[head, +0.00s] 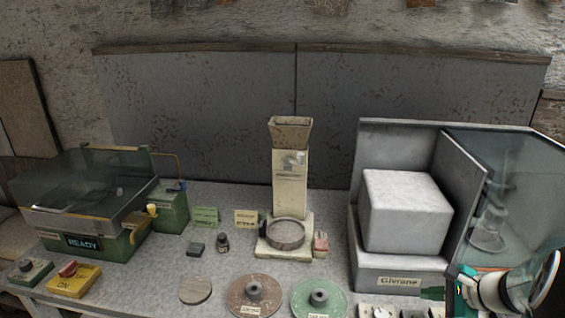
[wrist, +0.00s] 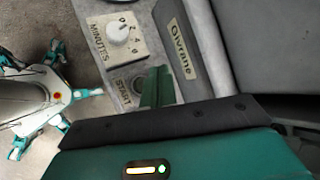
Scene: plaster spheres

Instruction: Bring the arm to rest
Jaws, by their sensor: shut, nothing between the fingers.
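My gripper (head: 428,293) is at the lower right of the head view, in front of the grey machine labelled Givrane (head: 400,281). Its green fingers are shut together and hold nothing. In the wrist view the closed fingers (wrist: 160,84) lie close beside the START button (wrist: 138,84); I cannot tell if they touch the panel. The machine's glass door (head: 515,185) stands open to the right, with my arm in front of its lower part. A white block (head: 405,210) is inside the machine.
A MINUTES dial (wrist: 118,33) sits above START. A green machine reading READY (head: 85,243) stands left with a yellow switch box (head: 73,281). A cream dispenser (head: 290,185) stands mid-bench.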

